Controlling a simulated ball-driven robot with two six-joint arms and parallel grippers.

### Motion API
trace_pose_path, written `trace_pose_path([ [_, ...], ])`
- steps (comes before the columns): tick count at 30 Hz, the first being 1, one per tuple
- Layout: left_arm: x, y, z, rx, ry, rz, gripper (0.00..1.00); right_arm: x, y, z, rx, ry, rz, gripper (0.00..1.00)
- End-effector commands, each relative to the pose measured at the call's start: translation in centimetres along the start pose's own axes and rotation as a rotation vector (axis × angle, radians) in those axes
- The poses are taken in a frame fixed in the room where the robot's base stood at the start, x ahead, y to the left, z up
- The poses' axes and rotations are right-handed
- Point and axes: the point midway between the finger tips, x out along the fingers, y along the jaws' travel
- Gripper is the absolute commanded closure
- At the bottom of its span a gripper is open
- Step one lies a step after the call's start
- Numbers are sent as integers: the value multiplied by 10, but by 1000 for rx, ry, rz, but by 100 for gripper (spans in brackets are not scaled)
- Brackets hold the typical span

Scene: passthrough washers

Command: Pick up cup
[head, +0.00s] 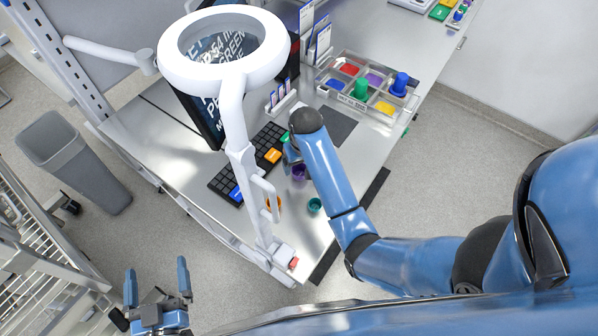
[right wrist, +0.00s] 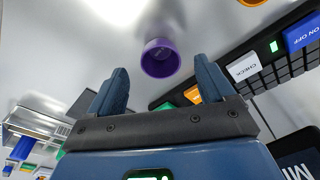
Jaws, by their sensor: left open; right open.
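A small purple cup (head: 299,172) stands on the metal table, just below my right gripper (head: 291,155). In the right wrist view the purple cup (right wrist: 160,58) lies ahead, between and beyond the fingertips of the open, empty right gripper (right wrist: 160,72). A teal cup (head: 314,205) stands nearer the table's front edge. An orange cup (head: 273,204) is partly hidden behind the white lamp stand. My left gripper (head: 157,278) is open and empty, low at the left, off the table. My right forearm partly covers the right gripper in the head view.
A white ring lamp (head: 225,80) on a stand rises over the table. A black keypad (head: 226,182) with coloured keys and a monitor (head: 207,112) are at its left. A clear divided tray (head: 345,101) holds green and blue pieces at the back. A grey bin (head: 75,160) stands on the floor.

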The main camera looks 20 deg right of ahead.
Motion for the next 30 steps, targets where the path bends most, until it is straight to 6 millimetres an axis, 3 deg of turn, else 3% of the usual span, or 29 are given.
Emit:
trace_pose_path([
  [15, 0, 0, -18, 0, 0, 0, 0, 47, -3, -4, 0, 0, 0, 18],
  [24, 0, 0, -18, 0, 0, 0, 0, 51, -2, -4, 0, 1, 0, 18],
  [30, 0, 0, -18, 0, 0, 0, 0, 51, -2, -4, 0, 1, 0, 48],
])
